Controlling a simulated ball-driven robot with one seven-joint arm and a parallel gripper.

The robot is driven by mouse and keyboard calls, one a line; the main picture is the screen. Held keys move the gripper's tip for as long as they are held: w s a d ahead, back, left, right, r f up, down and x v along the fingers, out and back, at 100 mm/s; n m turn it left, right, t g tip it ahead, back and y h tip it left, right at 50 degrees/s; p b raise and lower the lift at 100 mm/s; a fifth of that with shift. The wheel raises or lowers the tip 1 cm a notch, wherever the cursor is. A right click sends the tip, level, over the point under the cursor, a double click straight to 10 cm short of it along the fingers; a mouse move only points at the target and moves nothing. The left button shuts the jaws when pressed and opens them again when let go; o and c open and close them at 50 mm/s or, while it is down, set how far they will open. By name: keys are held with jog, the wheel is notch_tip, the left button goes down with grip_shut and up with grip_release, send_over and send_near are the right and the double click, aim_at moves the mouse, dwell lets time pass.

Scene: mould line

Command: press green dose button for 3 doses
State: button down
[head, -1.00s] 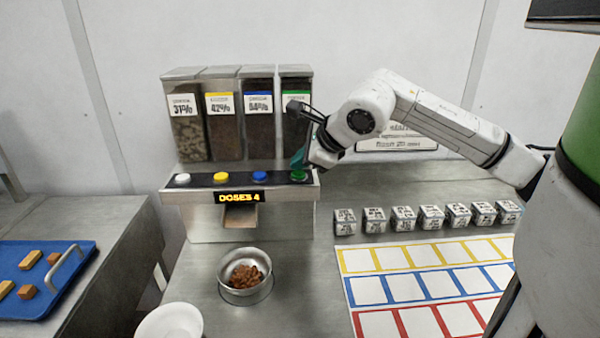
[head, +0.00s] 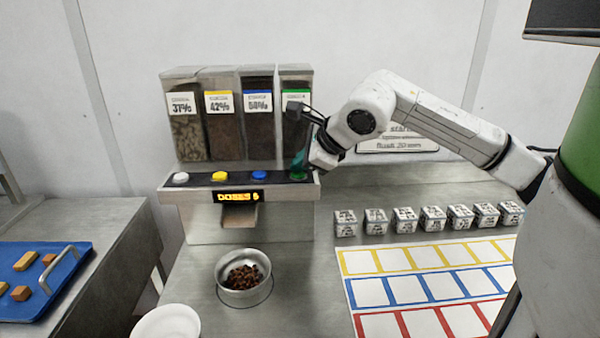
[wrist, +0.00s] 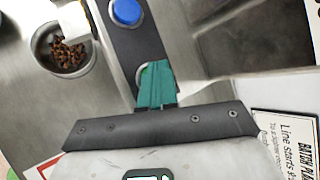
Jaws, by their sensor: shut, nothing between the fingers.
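The green dose button (head: 298,177) is at the right end of the dispenser's button row, mostly covered by my gripper (head: 299,166). My gripper is shut and empty, with its teal fingertips pointing down at the button. In the wrist view the closed fingertips (wrist: 152,78) overlap the button, and a green sliver (wrist: 142,72) shows beside them. I cannot tell whether the button is pressed down. The amber display (head: 239,196) reads DOSES, with a blurred digit. A metal bowl (head: 243,294) holding brown pieces stands below the chute (head: 240,216).
White (head: 181,178), yellow (head: 220,176) and blue (head: 259,175) buttons sit left of the green one. Four-colour hoppers stand behind. Several small cubes (head: 376,221) and a grid sheet (head: 420,262) lie right. A white bowl (head: 166,322) and blue tray (head: 70,290) are left.

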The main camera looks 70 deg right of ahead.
aim_at(301, 175)
jog(key=shift+r, duration=0.1)
jog(key=shift+r+b, duration=0.2)
jog(key=shift+b, duration=0.2)
jog(key=shift+r, duration=0.2)
jog(key=shift+r+p, duration=0.45)
jog(key=shift+r, duration=2.5)
jog(key=shift+r, duration=0.1)
